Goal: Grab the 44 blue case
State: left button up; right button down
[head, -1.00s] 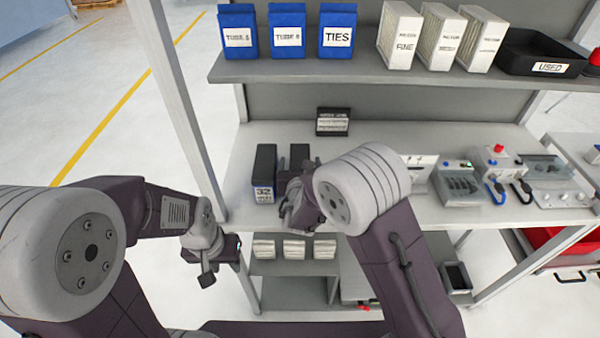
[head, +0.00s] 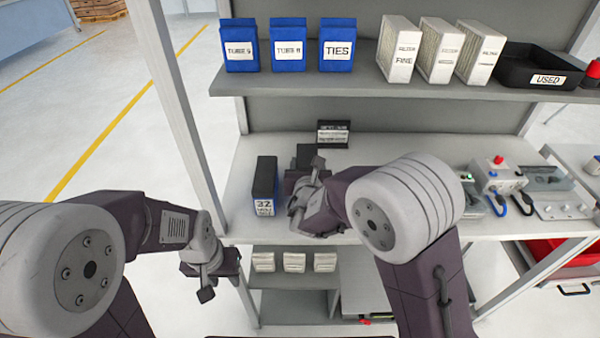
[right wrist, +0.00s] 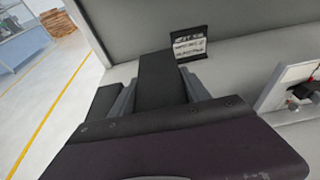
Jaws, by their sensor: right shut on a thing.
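A dark case (head: 306,153) stands on the workbench, mostly hidden behind my right gripper (head: 305,183). In the right wrist view the dark case (right wrist: 162,80) sits between the two fingers of my right gripper (right wrist: 158,97), which is shut on it. Its label is hidden, so I cannot read a number on it. A dark blue case labelled 32 (head: 264,183) stands upright just to its left, apart from the gripper. My left gripper (head: 207,277) hangs low at the left, in front of the bench, away from the cases. Its jaws are too unclear to judge.
The upper shelf (head: 330,90) overhangs the bench, with blue bags, white filters and a black USED tray (head: 540,68). A small black sign (head: 333,133) stands behind the cases. Control boxes (head: 497,178) stand at the right. The bench left of the cases is clear.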

jog(key=s+d+r+b, duration=0.1)
jog(key=s+d+r, duration=0.3)
jog(key=d, duration=0.4)
jog(key=shift+d+r, duration=0.4)
jog(key=shift+r, duration=0.5)
